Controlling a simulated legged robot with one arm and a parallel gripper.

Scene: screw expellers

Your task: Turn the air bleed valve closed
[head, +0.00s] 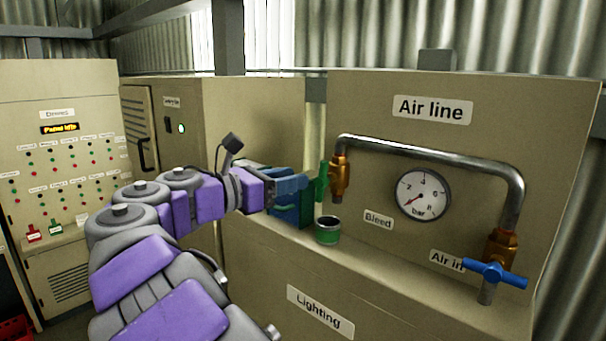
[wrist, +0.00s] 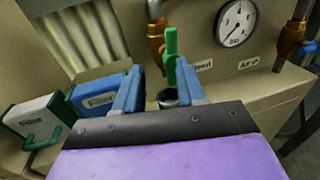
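The air bleed valve has a green handle (head: 322,183) standing upright on a brass body (head: 340,178), above the "Bleed" label. The handle also shows in the wrist view (wrist: 171,50), beyond my fingertips and nearer the right finger. My gripper (head: 304,183) is just left of the handle in the head view, pointing toward it. In the wrist view my gripper (wrist: 158,66) has its two blue fingers apart with nothing between them. I cannot tell whether the right finger touches the handle.
A gauge (head: 422,194) and a blue air-in handle (head: 494,274) are to the right. A blue case (wrist: 100,95) and a green-and-white case (wrist: 38,120) sit left of my fingers.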

